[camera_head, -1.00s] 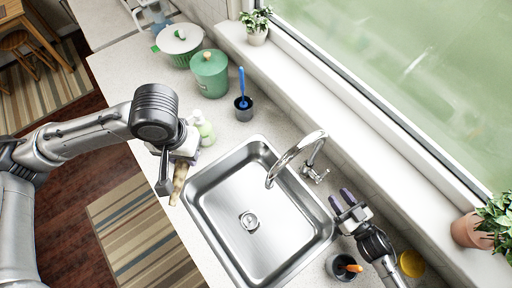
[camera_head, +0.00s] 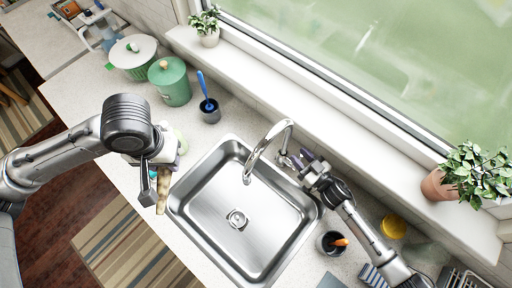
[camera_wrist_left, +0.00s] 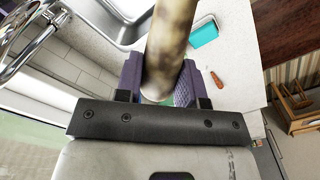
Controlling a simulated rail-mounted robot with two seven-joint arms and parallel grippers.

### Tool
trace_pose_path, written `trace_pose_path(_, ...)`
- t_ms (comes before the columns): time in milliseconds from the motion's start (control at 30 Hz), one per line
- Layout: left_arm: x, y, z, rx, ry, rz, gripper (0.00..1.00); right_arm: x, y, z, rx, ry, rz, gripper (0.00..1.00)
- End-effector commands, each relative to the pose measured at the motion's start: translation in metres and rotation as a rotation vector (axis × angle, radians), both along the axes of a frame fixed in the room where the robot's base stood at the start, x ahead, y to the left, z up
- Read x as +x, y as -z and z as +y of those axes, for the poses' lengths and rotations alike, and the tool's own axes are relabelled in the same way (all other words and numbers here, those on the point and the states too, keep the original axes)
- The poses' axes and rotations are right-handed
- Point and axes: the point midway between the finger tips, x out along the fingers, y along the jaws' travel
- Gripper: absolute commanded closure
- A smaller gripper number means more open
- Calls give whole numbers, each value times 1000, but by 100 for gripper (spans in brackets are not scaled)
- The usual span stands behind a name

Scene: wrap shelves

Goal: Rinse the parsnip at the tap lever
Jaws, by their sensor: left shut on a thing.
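The parsnip (camera_head: 163,190), pale and brown-mottled, hangs from my left gripper (camera_head: 155,168) at the sink's left edge. In the left wrist view the parsnip (camera_wrist_left: 169,42) is pinched between the purple pads of the left gripper (camera_wrist_left: 160,85). The curved chrome tap (camera_head: 262,143) arches over the steel sink (camera_head: 222,204). No water shows. My right gripper (camera_head: 304,160) is at the tap's base, its purple fingers apart close to the tap lever (camera_head: 290,160). Whether they touch the lever is unclear.
A dark cup with an orange-handled tool (camera_head: 331,244) stands right of the sink, below my right arm. A yellow lid (camera_head: 394,226) lies beyond. A green canister (camera_head: 170,84) and a cup with a blue brush (camera_head: 208,110) stand behind the sink. The sink basin is empty.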

Motion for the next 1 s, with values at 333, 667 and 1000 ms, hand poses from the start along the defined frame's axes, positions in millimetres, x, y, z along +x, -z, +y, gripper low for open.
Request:
trace_pose_path(333,0,0,0,0,0,0,88,0,0,0,0,0,0,74)
trace_pose_path(667,0,0,0,0,0,0,88,0,0,0,0,0,0,100)
trace_pose_path(1000,0,1,0,0,0,0,88,0,1,4,-4,-6,-6,100)
